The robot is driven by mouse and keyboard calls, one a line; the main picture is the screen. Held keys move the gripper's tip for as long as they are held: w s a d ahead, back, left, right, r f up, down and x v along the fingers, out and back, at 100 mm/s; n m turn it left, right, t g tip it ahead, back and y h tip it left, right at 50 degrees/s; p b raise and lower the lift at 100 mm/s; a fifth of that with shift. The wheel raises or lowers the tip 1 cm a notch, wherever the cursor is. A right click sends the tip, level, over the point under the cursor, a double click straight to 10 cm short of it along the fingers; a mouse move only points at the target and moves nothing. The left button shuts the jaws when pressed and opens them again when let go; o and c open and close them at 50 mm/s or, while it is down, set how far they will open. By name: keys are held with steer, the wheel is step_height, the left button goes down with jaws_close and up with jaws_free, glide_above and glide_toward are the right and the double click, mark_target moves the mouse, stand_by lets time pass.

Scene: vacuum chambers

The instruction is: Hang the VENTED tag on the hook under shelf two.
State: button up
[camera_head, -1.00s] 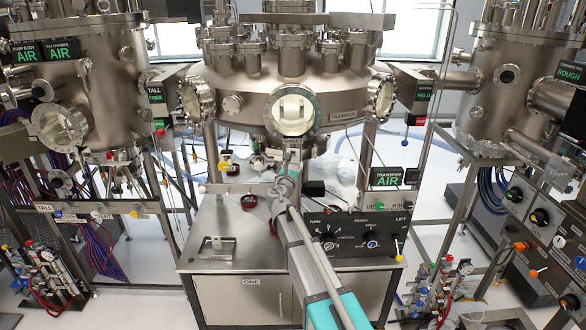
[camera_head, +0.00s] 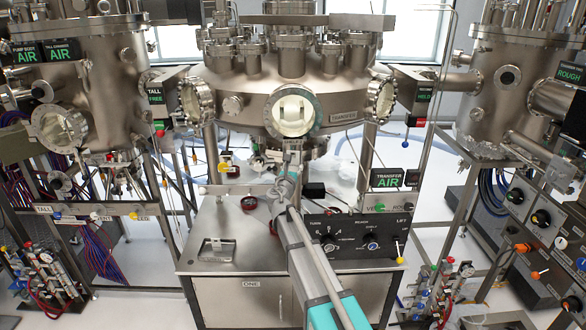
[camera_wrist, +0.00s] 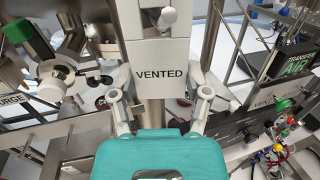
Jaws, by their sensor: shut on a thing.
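The white VENTED tag (camera_wrist: 160,98) faces me upright in the middle of the wrist view, its black lettering readable. My gripper (camera_wrist: 161,88) is shut on the tag, with one grey finger at each side of it. In the head view my gripper (camera_head: 289,160) is under the front window of the transfer chamber (camera_head: 235,85). The tag is too small to make out there.
A steel bench marked ONE (camera_head: 230,285) stands below my arm, with a tray (camera_head: 217,248) and a black control panel (camera_head: 350,238) on it. A TRANSFER AIR sign (camera_head: 396,179) is at right. Frame posts and small valves crowd both sides of the gripper.

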steer(key=o, duration=1)
steer(key=shift+s+r, duration=0.1)
steer(key=shift+s+r+p, duration=0.35)
steer(key=shift+s+p, duration=0.1)
steer(key=shift+p, duration=0.05)
steer(key=s, duration=1)
steer(key=w+a+f+n+y+b, duration=0.2)
steer(key=w+a+f+b, duration=0.2)
steer(key=a+f+b, duration=0.55)
steer(key=w+a+f+n+y+b, duration=0.1)
steer(key=w+a+f+y+b, duration=0.25)
steer(key=a+f+b, duration=0.6)
steer(key=shift+h, duration=0.35)
steer(key=shift+w+d+f, duration=0.2)
steer(key=shift+w+d, duration=0.15)
steer(key=shift+w, duration=1)
steer(key=shift+w+d+f, duration=0.2)
steer(key=shift+w+d, duration=0.2)
steer(key=shift+w, duration=1)
steer(key=shift+w+d+f, duration=0.2)
steer(key=shift+w+d, duration=0.15)
steer(key=shift+w, duration=1)
